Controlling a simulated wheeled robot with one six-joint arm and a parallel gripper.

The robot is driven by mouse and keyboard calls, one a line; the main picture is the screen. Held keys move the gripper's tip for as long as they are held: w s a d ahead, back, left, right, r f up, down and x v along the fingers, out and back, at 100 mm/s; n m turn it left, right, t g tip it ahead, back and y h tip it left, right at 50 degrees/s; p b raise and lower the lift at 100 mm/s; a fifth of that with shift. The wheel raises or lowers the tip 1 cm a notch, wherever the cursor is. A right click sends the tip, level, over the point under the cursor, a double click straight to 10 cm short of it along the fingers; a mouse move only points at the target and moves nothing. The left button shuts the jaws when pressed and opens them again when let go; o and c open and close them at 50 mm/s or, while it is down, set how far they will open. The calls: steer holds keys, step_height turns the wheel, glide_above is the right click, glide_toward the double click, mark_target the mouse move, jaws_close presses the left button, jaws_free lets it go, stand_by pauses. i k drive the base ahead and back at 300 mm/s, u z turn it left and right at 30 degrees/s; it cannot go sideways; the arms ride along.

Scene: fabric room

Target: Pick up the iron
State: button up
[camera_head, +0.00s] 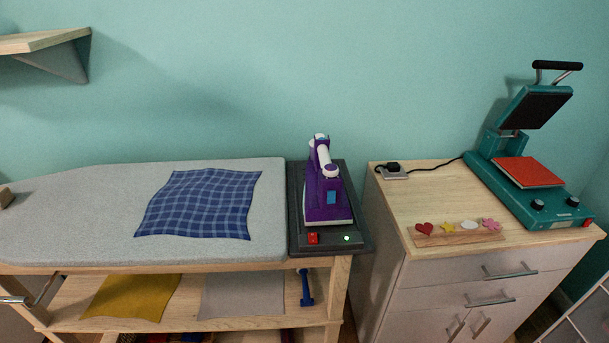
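A purple and white iron (325,196) stands on a dark iron rest (354,212) at the right end of the ironing board, near the middle of the view. The rest has a red switch and a lit green light at its front. The iron's pale handle runs along its top. My gripper does not show in the head view, and nothing is seen touching the iron.
A blue plaid cloth (200,204) lies on the grey ironing board (90,215). A shelf below holds yellow cloth (132,297) and grey cloth (242,296). Right, a cabinet (407,222) bears a teal heat press (513,135). A wall shelf (45,42) juts out upper left.

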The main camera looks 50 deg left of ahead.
mark_target(317, 211)
steer(key=u, duration=0.6)
steer(key=i, duration=0.65)
steer(key=u, duration=1.35)
steer(key=i, duration=0.55)
steer(key=u, duration=0.4)
